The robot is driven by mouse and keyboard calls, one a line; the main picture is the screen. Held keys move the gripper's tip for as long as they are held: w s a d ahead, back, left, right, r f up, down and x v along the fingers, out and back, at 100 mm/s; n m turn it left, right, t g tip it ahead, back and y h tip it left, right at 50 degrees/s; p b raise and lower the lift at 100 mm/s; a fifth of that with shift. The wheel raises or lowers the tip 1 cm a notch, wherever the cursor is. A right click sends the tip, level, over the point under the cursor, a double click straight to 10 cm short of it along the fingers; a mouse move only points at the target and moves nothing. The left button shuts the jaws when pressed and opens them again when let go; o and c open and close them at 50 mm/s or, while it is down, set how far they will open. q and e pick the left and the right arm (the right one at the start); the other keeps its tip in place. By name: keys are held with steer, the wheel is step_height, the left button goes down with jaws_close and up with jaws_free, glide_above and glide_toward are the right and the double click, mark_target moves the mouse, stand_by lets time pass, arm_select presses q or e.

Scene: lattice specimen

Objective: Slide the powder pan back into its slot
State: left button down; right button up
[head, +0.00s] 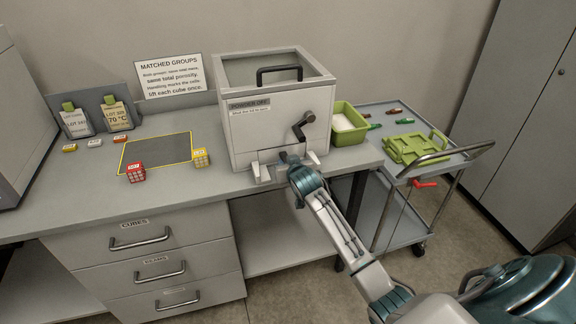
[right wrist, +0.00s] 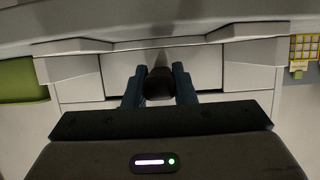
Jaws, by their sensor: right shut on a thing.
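The grey-white box (head: 275,130) with a crank on its front stands on the bench, with a low slot at its foot. My right gripper (head: 287,158) is at that slot, shut on a dark handle (right wrist: 160,86) between its fingers. The handle sits in front of the pale powder pan front (right wrist: 208,65), which shows between two light blocks in the right wrist view. My right gripper and arm hide much of the pan in the head view. I cannot tell how far in the pan sits. My left gripper is out of view.
A green bin (head: 349,128) stands right of the box. A trolley (head: 400,110) with green parts and small tools is farther right. A yellow-edged dark mat (head: 155,152), red cube (head: 135,173) and yellow cube (head: 200,158) lie left on the bench.

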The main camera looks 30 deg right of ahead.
steer(key=o, duration=1.5)
steer(key=shift+p+v, duration=0.8)
steer(key=shift+p, duration=0.05)
steer(key=p+v, duration=0.2)
steer(key=v, duration=0.1)
steer(key=shift+s+a+r+p, duration=0.1)
steer(key=shift+s+p, duration=0.15)
steer(key=shift+p, duration=0.05)
